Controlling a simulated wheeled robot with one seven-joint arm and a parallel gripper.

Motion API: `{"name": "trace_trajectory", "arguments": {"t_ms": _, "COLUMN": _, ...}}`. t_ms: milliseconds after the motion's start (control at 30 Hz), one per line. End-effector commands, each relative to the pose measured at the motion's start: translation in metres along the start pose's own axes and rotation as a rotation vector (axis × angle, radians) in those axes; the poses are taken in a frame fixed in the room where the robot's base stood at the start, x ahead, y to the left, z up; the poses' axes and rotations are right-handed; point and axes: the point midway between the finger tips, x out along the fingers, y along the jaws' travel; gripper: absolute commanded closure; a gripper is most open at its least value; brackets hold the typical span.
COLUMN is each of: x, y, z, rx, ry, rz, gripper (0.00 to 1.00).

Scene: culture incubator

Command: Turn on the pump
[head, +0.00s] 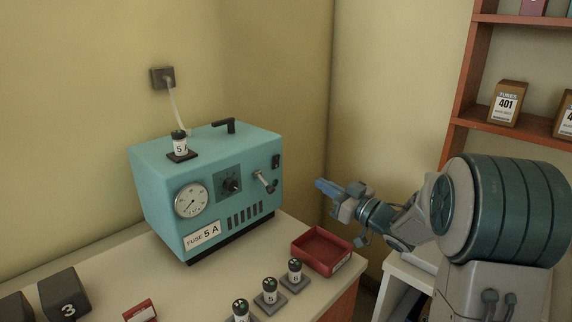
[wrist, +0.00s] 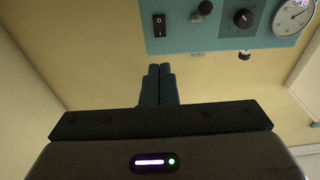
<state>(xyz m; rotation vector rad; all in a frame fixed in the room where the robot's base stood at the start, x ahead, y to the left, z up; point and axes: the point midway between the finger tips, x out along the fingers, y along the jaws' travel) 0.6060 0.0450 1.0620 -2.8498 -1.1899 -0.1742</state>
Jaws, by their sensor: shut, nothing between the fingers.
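The teal pump box (head: 200,170) stands on the bench with a round gauge (head: 192,200), a dark dial (head: 229,185), a lever (head: 265,181) and a label reading "FUSE 5 A". A black rocker switch (head: 276,161) sits at the right end of its front panel. In the wrist view, which shows the panel inverted, the switch (wrist: 159,25) bears I and O marks; its position is unclear. A fuse marked 5 (head: 180,142) stands in a socket on top of the box. My gripper (head: 322,186) is shut and empty, right of the box and apart from it.
A red tray (head: 301,250) lies on the bench by its right edge. Several numbered fuses on bases, one of them here (head: 295,270), stand in front. A dark block marked 3 (head: 65,296) is at left. Shelves (head: 463,90) with boxes stand at right.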

Motion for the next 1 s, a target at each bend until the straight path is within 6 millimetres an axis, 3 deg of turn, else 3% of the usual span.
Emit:
{"name": "trace_trajectory", "arguments": {"t_ms": 267, "x": 0.009, "y": -0.001, "z": -0.001, "rx": -0.002, "ry": 0.0, "rz": -0.002, "gripper": 1.0}}
{"name": "trace_trajectory", "arguments": {"t_ms": 800, "x": 0.113, "y": -0.001, "z": -0.001, "rx": -0.001, "ry": 0.0, "rz": -0.001, "gripper": 1.0}}
{"name": "trace_trajectory", "arguments": {"t_ms": 1000, "x": 0.135, "y": 0.0, "z": -0.001, "rx": -0.002, "ry": 0.0, "rz": 0.001, "gripper": 1.0}}
